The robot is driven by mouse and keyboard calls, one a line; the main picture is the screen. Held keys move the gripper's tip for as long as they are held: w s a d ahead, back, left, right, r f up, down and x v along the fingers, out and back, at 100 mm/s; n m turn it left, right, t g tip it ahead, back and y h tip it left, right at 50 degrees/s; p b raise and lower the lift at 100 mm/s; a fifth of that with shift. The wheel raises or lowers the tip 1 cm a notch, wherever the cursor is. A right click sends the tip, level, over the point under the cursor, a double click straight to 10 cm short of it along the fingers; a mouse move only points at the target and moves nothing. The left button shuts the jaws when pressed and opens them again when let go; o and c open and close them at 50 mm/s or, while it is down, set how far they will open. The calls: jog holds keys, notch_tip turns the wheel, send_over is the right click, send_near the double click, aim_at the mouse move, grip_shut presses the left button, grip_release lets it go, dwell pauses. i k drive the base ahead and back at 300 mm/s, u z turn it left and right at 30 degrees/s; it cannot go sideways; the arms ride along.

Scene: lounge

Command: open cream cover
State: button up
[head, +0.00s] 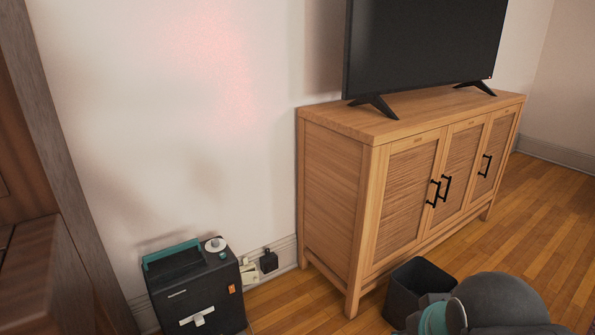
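A small cream cover (249,272) shows low on the wall near the floor, between the black box and the wooden cabinet. It is partly hidden behind the black box, and it is too small to tell whether it is open or closed. A dark plug-like block (269,262) sits just to its right. My gripper is not in view; only grey and teal parts that look like my arm show at the bottom right, well to the right of the cover.
The black box (200,290) with a teal handle and white knob stands at the wall. A wooden cabinet (333,200) with black handles bears a television (425,45). A dark open bin (400,295) stands before it. Brown furniture (55,275) is at left. Floor shows between box and bin.

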aim_at(252, 277)
jog(key=z, duration=0.4)
jog(key=k, duration=1.05)
jog(key=u, duration=0.85)
jog(key=i, duration=1.3)
jog(key=u, duration=0.05)
